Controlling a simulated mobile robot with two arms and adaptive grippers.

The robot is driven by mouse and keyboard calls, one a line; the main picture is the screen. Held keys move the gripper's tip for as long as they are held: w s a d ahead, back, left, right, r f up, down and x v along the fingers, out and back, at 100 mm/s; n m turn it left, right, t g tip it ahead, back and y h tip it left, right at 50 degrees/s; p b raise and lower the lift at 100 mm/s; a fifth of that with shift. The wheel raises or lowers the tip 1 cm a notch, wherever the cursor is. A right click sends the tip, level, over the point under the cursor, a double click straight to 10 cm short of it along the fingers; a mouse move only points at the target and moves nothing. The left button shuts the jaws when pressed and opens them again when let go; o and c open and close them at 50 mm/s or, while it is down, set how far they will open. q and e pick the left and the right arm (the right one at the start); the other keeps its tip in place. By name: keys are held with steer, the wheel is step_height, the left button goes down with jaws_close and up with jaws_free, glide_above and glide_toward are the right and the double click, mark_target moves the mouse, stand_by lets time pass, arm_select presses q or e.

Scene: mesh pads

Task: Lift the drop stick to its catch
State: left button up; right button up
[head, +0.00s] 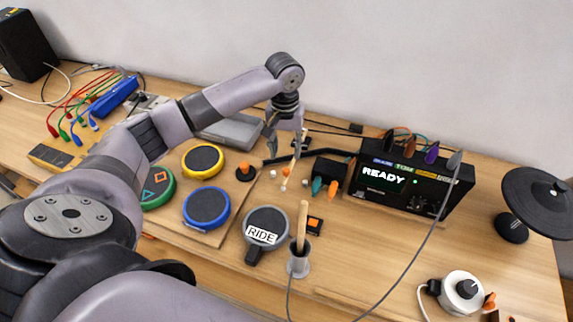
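My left gripper (284,151) reaches down over the back middle of the table. Its two fingers are spread apart. A thicker wooden stick (302,222) stands nearly upright in a grey cup-like holder (299,264) nearer the front. Neither stick is labelled as the drop stick, and I see no clear catch. My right gripper is out of view.
Yellow (202,160), blue (206,208) and green (158,188) pads lie left of the gripper. A grey pad marked RIDE (265,228) is in front. A black module reading READY (410,185) stands right. A dark round pad (540,200) is far right. Cables cross the table.

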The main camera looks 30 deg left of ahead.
mark_target(286, 169)
arm_select(q)
step_height(286, 169, down, 6)
steer(key=shift+f+p, duration=0.2)
steer(key=shift+p, duration=0.1)
steer(key=shift+f, duration=0.65)
steer(key=shift+d+f, duration=0.1)
steer(key=shift+f, duration=0.05)
steer(key=c, duration=0.3)
jaws_close()
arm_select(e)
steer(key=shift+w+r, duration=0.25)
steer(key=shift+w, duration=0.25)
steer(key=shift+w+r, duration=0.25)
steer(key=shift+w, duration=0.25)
